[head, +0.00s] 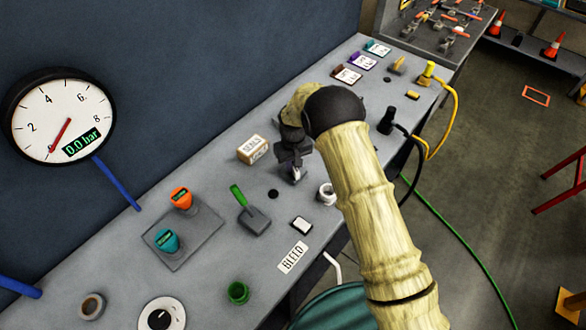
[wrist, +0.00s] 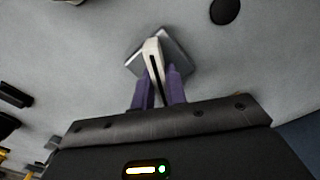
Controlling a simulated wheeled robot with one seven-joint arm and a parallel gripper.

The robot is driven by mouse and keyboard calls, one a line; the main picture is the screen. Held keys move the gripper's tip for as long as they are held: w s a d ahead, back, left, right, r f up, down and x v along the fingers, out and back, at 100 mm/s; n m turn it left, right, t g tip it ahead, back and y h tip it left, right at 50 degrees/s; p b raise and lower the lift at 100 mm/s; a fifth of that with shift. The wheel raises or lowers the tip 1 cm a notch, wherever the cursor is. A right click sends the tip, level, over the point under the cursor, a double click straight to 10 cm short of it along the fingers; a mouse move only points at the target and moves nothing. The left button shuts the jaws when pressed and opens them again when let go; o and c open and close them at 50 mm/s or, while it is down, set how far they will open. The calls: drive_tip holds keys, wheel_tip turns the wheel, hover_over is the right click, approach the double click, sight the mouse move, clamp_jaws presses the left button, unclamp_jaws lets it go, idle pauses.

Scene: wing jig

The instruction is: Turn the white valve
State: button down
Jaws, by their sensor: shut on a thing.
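The white valve shows in the wrist view as a narrow white handle (wrist: 152,47) with a dark slot, on a square grey base plate (wrist: 172,50). My gripper (wrist: 159,80) has its two purple fingers closed on either side of the handle's near end. In the head view my gripper (head: 294,162) is over the middle of the bench, just right of a small box. The valve is mostly hidden there under my gripper and wrist.
A dial gauge (head: 60,118) on the wall reads 0.0 bar. A green-handled lever (head: 239,197), a small labelled box (head: 251,149) and a white ring (head: 327,193) are nearby on the grey bench (head: 215,160). A BLEED label (head: 293,257) lies nearer the front edge.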

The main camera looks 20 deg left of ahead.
drive_tip(key=m+b, duration=0.3)
drive_tip(key=m, duration=0.3)
drive_tip(key=m+b, duration=0.1)
drive_tip(key=m, duration=0.5)
drive_tip(key=shift+r+b, duration=0.1)
drive_tip(key=shift+b, duration=0.2)
drive_tip(key=c, duration=1.4)
unclamp_jaws()
drive_tip(key=shift+c, duration=0.2)
wheel_tip(320, 180, up, 17)
drive_tip(key=b, duration=0.3)
drive_tip(key=shift+r, duration=0.2)
